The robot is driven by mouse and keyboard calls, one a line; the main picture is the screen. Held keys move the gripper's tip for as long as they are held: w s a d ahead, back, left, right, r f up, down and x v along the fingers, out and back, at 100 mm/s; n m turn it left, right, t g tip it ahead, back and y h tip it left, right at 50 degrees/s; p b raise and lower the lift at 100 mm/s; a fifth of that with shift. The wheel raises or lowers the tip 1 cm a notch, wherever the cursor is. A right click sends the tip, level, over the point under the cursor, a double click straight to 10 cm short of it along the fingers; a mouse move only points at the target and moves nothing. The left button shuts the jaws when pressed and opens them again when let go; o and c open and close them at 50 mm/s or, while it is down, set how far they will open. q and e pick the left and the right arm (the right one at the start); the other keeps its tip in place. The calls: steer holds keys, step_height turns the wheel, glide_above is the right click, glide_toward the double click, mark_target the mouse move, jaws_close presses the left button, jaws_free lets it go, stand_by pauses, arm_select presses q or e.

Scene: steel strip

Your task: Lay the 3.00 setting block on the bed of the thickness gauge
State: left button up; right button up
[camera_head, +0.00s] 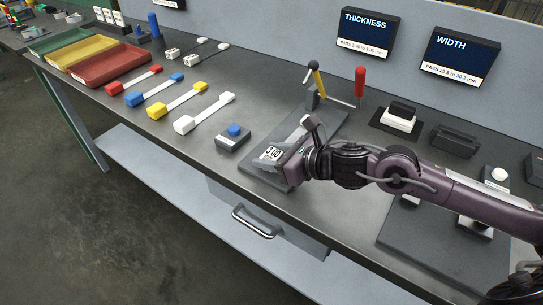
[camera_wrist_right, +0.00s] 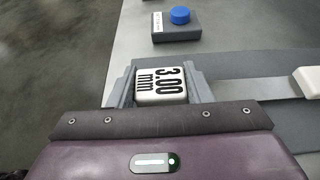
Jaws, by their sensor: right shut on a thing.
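The 3.00 setting block (camera_head: 271,153) is a small white block with black lettering. In the right wrist view the block (camera_wrist_right: 161,85) reads "3.00 mm" and sits between the grey fingers of my right gripper (camera_wrist_right: 160,88). My right gripper (camera_head: 279,163) is shut on it over the near end of a grey plate (camera_head: 258,176). This plate, with upright fittings and a toggle lever at its far end, appears to be the thickness gauge. I cannot tell whether the block touches the plate. My left gripper is not in view.
A grey box with a blue button (camera_head: 234,131) stands just left of the plate. A red-handled lever (camera_head: 360,82) and a yellow-and-black lever (camera_head: 316,78) rise at its far end. Coloured-ended strips (camera_head: 204,113) and trays (camera_head: 108,63) lie further left. The THICKNESS display (camera_head: 365,35) stands behind.

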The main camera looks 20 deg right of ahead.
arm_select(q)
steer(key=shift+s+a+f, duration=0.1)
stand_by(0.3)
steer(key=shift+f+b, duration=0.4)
arm_select(e)
steer(key=shift+f, duration=0.35)
steer(key=o, duration=1.1)
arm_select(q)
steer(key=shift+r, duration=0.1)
arm_select(e)
steer(key=shift+s+d+r, duration=0.1)
steer(key=shift+s+d, duration=0.15)
steer(key=b+v, duration=0.1)
steer(key=v, duration=0.3)
steer(key=shift+s+d+r, duration=0.1)
steer(key=shift+s+d, duration=0.05)
steer(key=shift+s, duration=0.2)
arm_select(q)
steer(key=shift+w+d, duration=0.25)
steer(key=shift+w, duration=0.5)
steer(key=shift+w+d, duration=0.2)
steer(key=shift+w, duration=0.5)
arm_select(e)
steer(key=shift+v, duration=1.2)
steer(key=shift+w+r, duration=0.1)
steer(key=shift+r, duration=0.05)
